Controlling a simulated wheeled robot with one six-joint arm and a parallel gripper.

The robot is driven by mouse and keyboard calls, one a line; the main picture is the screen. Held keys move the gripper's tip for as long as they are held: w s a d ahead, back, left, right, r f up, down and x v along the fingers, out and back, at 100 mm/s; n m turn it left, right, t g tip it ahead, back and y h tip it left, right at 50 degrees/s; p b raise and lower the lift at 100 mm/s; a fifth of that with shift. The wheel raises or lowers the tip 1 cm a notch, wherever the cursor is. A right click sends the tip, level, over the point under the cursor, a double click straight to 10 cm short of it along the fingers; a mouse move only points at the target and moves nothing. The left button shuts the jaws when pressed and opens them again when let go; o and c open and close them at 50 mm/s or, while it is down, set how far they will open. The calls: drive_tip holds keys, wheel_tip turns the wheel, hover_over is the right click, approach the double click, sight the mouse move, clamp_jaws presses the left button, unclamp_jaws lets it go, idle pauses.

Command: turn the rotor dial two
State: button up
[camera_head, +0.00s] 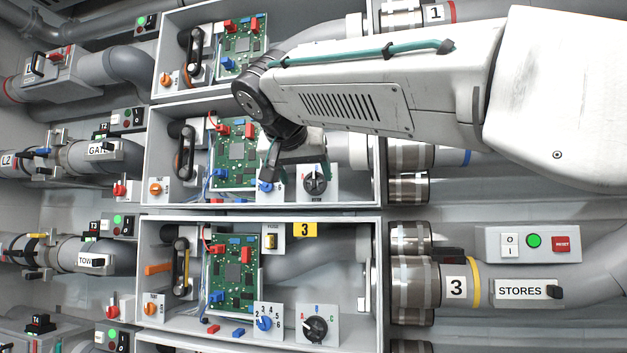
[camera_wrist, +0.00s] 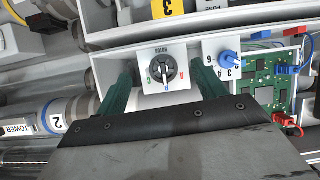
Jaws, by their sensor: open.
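The rotor dial two is a black round knob on a white plate in the middle box, low and right of the circuit board, in the head view (camera_head: 315,182). In the wrist view the dial (camera_wrist: 162,70) shows upside down, with letters around it; which letter it points to I cannot tell. My gripper (camera_wrist: 166,78) is open, with one green finger on each side of the dial's plate in the wrist view. No contact with the knob shows. In the head view my gripper (camera_head: 295,165) hangs just above the dial, partly hidden by my arm.
A blue numbered knob (camera_wrist: 228,58) on its own plate sits close beside the dial. The green circuit board (camera_head: 235,155) with red and blue plugs is to its left. The box below holds a similar dial (camera_head: 316,328) and a yellow 3 label (camera_head: 305,230).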

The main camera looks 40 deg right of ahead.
sight(313, 181)
drive_tip(key=shift+m+h, duration=0.4)
drive_tip(key=w+d, duration=0.2)
drive_tip(key=d, duration=0.1)
drive_tip(key=w+d, duration=0.3)
drive_tip(key=shift+f, duration=0.15)
drive_tip(key=c, duration=1)
